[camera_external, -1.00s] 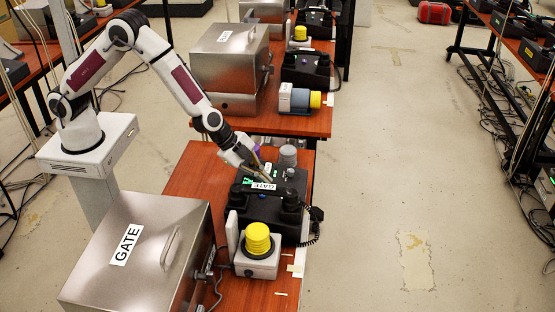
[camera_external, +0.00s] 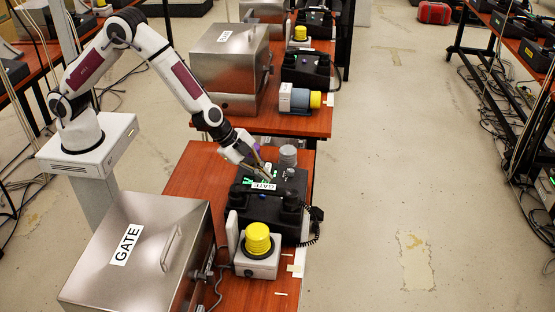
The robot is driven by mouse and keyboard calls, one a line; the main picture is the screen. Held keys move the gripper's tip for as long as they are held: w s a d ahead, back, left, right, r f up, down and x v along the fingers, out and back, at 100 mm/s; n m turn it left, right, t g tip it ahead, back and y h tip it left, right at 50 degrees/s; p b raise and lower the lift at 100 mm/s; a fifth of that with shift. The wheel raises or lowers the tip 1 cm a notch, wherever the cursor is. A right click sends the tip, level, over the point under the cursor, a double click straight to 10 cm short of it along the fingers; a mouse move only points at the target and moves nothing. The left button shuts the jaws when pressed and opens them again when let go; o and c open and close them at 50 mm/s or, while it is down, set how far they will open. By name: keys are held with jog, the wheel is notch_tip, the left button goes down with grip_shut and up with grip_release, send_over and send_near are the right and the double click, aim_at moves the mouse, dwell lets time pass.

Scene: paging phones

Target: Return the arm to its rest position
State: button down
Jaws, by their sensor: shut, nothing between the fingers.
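My gripper (camera_external: 264,174) points down and to the right, over the back part of a black phone (camera_external: 262,208) labelled GATE. Its fingers look close together, with nothing seen between them. The fingertips are near the phone's green-lit keys; I cannot tell whether they touch. My arm reaches out from its white base at the left, over the wooden table (camera_external: 190,182).
A steel box (camera_external: 150,250) labelled GATE stands at the front left. A yellow button on a white box (camera_external: 258,250) is in front of the phone. A grey cylinder (camera_external: 288,158) stands close right of my gripper. Another table with a steel box (camera_external: 228,62) is behind.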

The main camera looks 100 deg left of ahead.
jog(key=s+a+r+n+t+y, duration=0.1)
jog(key=s+a+r, duration=0.15)
jog(key=r, duration=0.55)
jog(key=s+a+r+n+y, duration=0.1)
jog(key=s+a+r+n, duration=0.1)
jog(key=a+r, duration=0.35)
jog(key=s+a+r+n+y, duration=0.2)
jog(key=s+a+r+n, duration=0.15)
jog(key=s+r, duration=0.8)
jog(key=s+r+n+g+h, duration=0.15)
jog(key=s+r, duration=0.25)
jog(key=s, duration=1.1)
jog(key=s+d+f+g+h, duration=0.1)
jog(key=s+d+f+h, duration=0.1)
jog(key=s+d, duration=0.5)
jog(key=shift+s+d+h, duration=0.15)
jog(key=shift+s+h, duration=0.6)
jog(key=shift+s, duration=2.65)
